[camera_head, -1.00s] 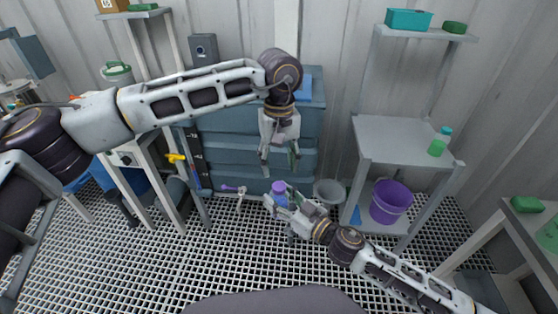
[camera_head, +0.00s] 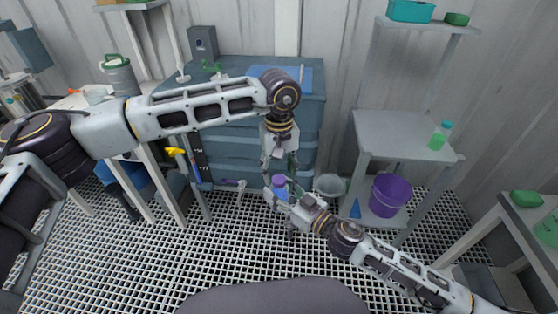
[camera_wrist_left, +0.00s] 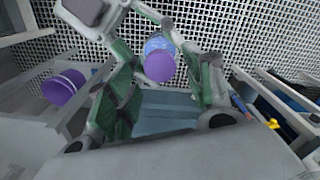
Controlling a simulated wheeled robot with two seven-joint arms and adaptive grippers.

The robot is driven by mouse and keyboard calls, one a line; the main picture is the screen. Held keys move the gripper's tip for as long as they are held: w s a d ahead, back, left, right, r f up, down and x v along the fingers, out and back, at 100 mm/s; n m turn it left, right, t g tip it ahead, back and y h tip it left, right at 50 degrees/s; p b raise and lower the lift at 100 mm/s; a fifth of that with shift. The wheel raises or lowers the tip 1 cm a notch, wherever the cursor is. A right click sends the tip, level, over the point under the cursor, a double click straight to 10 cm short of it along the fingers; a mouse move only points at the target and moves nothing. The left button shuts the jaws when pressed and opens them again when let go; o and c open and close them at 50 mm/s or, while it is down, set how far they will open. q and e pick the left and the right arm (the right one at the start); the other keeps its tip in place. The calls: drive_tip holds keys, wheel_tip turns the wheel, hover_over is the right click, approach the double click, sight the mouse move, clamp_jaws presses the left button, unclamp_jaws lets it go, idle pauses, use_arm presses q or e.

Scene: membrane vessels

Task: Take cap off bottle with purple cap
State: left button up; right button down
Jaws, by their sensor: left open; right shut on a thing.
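The bottle with the purple cap (camera_head: 279,180) is held in my right gripper (camera_head: 279,194), which is shut on its blue body. The bottle looks roughly upright above the grated floor. My left gripper (camera_head: 279,164) points down just above the cap, open and empty. In the left wrist view, the purple cap (camera_wrist_left: 160,66) and the blue bottle body (camera_wrist_left: 158,44) show between the open green-padded fingers of my left gripper (camera_wrist_left: 172,62). The cap looks seated on the bottle. A gap between the fingers and the cap cannot be judged exactly.
A blue drawer cabinet (camera_head: 240,140) stands behind the grippers. A grey shelf (camera_head: 400,135) on the right holds a green bottle (camera_head: 440,136), with a purple bucket (camera_head: 388,196) low down. A pale bin (camera_head: 330,186) stands beside the right gripper. The front grating is clear.

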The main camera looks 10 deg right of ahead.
sight(279, 194)
use_arm(q)
drive_tip(key=shift+f, duration=1.35)
drive_tip(key=c, duration=1.1)
